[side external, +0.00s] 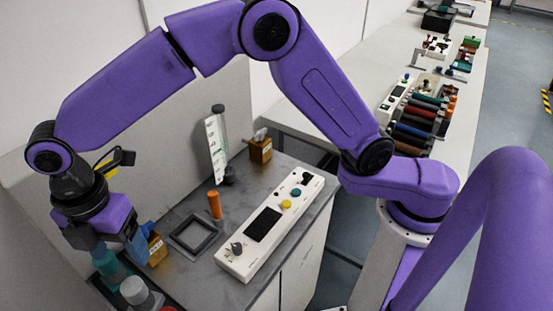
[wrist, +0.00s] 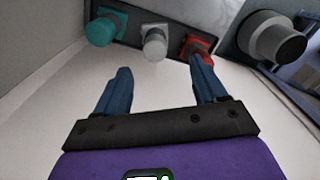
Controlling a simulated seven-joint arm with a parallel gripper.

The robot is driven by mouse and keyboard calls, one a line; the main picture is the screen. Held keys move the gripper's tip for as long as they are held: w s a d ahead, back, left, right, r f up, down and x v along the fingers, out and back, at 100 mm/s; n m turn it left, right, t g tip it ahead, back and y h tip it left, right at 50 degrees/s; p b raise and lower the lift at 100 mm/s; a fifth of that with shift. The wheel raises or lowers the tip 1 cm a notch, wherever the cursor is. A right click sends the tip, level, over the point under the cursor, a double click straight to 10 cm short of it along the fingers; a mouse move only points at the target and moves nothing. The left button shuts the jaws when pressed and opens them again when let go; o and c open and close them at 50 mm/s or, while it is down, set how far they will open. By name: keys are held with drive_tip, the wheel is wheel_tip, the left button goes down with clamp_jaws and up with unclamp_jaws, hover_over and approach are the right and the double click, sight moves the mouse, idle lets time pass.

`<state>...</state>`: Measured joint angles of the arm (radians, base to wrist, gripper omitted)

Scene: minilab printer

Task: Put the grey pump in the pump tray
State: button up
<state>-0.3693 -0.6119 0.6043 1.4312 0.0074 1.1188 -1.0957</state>
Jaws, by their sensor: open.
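A pale grey pump-like piece (side external: 133,290) stands between a teal one (side external: 106,264) and a red one at the bottom left of the side view. In the wrist view the pale grey piece (wrist: 154,45) lies ahead of my gripper (wrist: 160,68), roughly centred between its fingers and apart from them. My gripper (side external: 122,250) is open and empty, pointing down. A larger grey cylinder (wrist: 275,40) with a dark end shows at the upper right of the wrist view. An empty dark square frame (side external: 176,236) lies on the bench; I cannot tell whether it is the pump tray.
The teal piece (wrist: 102,30) and the red piece (wrist: 197,45) flank the pale grey one on a dark holder. An orange cylinder (side external: 214,205), a white control panel (side external: 268,226) and ochre blocks (side external: 260,151) stand on the bench. A wall rises behind.

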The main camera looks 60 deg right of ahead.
drive_tip(key=s+d+m, duration=0.3)
drive_tip(key=s+d, duration=0.3)
drive_tip(key=d, duration=0.6)
drive_tip(key=s+d+r+m, duration=0.1)
drive_tip(key=s+d+m, duration=0.3)
drive_tip(key=s+d, duration=0.3)
drive_tip(key=s+d+r+m, duration=0.1)
drive_tip(key=s+d+m, duration=0.3)
drive_tip(key=d, duration=1.3)
drive_tip(key=s, duration=0.3)
drive_tip(key=shift+s, duration=0.2)
